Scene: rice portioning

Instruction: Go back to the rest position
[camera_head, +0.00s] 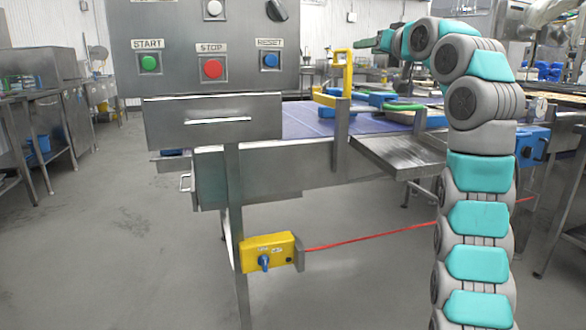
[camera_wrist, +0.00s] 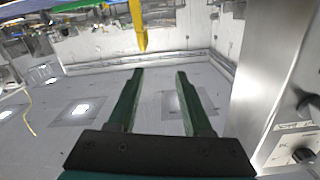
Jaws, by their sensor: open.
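My gripper (camera_wrist: 159,73) shows in the wrist view with two dark green fingers spread apart. Nothing is held between them. In the head view my gripper (camera_head: 366,43) is small and points left, at the end of my teal and grey arm, which rises at the right and bends over at the top. It is raised above the level of the blue conveyor belt (camera_head: 305,120). The fingertips are too small in the head view to make out singly.
A steel control panel (camera_head: 200,18) with START, STOP and RESET buttons stands left of my gripper. A yellow bracket (camera_head: 347,75) rises by the belt. Below, a yellow switch box (camera_head: 268,253) has a red cord (camera_head: 370,235) running right. The floor at left is clear.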

